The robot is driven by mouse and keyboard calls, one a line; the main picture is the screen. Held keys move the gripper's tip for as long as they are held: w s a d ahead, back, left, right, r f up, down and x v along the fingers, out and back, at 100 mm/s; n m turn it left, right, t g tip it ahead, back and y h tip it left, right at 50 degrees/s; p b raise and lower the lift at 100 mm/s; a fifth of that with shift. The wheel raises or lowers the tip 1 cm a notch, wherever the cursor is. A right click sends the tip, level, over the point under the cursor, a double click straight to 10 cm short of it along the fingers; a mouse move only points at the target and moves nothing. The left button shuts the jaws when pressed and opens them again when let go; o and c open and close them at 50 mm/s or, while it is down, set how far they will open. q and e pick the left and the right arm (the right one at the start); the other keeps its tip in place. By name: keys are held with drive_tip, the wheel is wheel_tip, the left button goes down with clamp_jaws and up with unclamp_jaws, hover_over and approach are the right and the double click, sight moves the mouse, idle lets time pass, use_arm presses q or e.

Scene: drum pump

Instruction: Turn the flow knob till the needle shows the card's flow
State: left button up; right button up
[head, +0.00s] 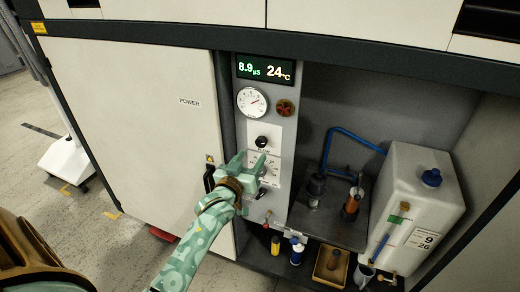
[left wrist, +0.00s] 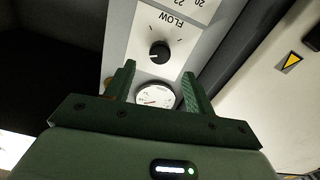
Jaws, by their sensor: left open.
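The black flow knob (head: 262,141) is on the light control panel, and it also shows in the left wrist view (left wrist: 159,51), next to the upside-down word FLOW. The white round gauge (head: 251,101) is above the knob; in the wrist view the gauge (left wrist: 155,95) shows between my fingers. Its scale is too small to read. My left gripper (head: 247,160) is open and empty, in front of the panel just below the knob in the head view. Its fingers (left wrist: 159,72) do not visibly touch the knob. The card (head: 425,239) on the white tank reads 9 and 26.
A display (head: 265,70) reads 8.9 µS and 24 °C. A reddish round knob (head: 285,106) is beside the gauge. My gripper partly covers a lower scale and a black knob (head: 262,192). The white tank (head: 410,180) and a blue hose (head: 355,136) are to the right.

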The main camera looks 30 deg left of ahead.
sight(260, 145)
use_arm(q)
drive_tip(key=b+x, duration=0.2)
drive_tip(key=x, duration=0.5)
drive_tip(key=shift+w, duration=0.2)
drive_tip(key=c, duration=1)
drive_tip(key=shift+o, duration=0.2)
drive_tip(key=shift+r+m+p, duration=0.3)
drive_tip(key=shift+m+p, duration=0.2)
drive_tip(key=shift+p, duration=0.55)
drive_tip(key=shift+f+m, duration=0.1)
drive_tip(key=shift+m, duration=0.3)
drive_tip(key=shift+f, duration=0.25)
